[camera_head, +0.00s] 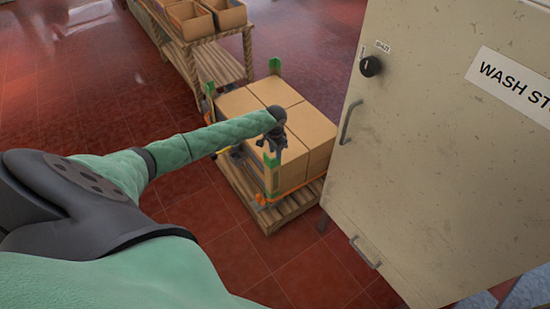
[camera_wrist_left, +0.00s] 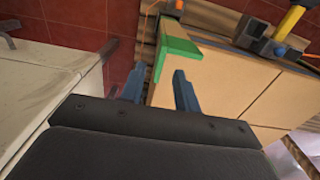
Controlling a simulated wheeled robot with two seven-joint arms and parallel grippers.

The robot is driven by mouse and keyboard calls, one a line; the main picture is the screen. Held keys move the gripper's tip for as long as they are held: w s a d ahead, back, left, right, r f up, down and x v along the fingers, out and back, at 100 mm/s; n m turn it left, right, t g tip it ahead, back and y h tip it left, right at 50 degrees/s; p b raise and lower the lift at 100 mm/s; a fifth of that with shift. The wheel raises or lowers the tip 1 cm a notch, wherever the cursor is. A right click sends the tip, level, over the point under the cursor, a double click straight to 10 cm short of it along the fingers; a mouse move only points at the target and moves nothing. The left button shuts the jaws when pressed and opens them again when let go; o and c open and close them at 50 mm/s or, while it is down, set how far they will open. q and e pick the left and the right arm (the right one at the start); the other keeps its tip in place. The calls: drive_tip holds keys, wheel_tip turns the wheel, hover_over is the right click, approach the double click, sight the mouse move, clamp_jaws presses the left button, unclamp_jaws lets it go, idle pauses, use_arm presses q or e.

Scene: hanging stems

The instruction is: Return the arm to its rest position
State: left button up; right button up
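My left arm comes in from the left in the head view and is stretched far out. Its dark left gripper (camera_head: 274,143) is in front of the stacked cardboard boxes on the pallet. In the left wrist view the two blue-grey fingers of the left gripper (camera_wrist_left: 160,88) stand apart with nothing held between them. A green corner guard (camera_wrist_left: 179,49) and a cardboard box (camera_wrist_left: 220,85) show behind the fingers; I cannot tell whether they touch. My right gripper is in neither view.
A beige cabinet (camera_head: 440,140) with a black knob (camera_head: 371,66) and handles stands right of the arm. The boxes sit on a wooden pallet (camera_head: 289,211) with an orange strap. A wooden bench (camera_head: 216,62) with open cartons (camera_head: 190,20) is behind. Red tiled floor is clear at left.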

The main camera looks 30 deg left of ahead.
use_arm(q)
drive_tip(key=shift+r, duration=1.15)
